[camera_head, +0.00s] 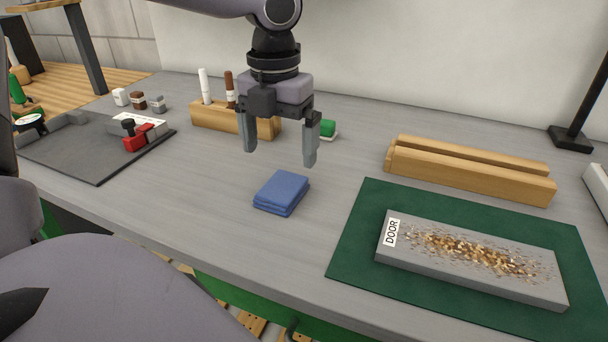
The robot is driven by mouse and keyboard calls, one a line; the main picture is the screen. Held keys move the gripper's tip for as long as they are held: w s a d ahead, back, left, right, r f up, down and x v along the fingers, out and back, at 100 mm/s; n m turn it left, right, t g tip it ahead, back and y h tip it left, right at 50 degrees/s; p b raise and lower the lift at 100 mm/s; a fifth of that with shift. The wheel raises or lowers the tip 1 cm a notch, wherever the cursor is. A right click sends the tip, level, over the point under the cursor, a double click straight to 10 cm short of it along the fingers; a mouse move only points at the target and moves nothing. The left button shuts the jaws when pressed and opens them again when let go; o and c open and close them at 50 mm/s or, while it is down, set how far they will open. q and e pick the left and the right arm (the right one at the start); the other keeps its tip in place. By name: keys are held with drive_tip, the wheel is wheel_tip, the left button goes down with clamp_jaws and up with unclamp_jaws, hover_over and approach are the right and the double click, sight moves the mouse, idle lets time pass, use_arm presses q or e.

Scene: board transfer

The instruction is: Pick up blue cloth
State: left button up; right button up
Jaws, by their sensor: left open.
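A folded blue cloth (282,192) lies on the grey worktop, near the middle of the view and left of the green mat. My left gripper (279,155) is above the cloth with its two fingers pointing down. It is open, with nothing between the fingers, and a gap shows between the fingertips and the cloth. My right gripper does not show.
A green mat (350,245) on the right bears a grey board labelled DOOR (470,258), strewn with brown bits. Wooden rails (470,176) lie behind it. A wooden holder (205,119) stands behind my gripper, near a green-and-white object (328,130). A dark mat (90,165) with small items is at left.

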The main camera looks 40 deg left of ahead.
sight(280, 187)
use_arm(q)
drive_tip(key=shift+w+f, duration=0.1)
drive_tip(key=shift+f, duration=0.4)
drive_tip(key=f, duration=0.2)
drive_tip(key=s+f, duration=0.1)
drive_tip(key=f, duration=0.2)
drive_tip(key=shift+d+f, duration=0.2)
drive_tip(key=shift+f, duration=0.35)
drive_tip(key=shift+c, duration=0.3)
drive_tip(key=c, duration=1.1)
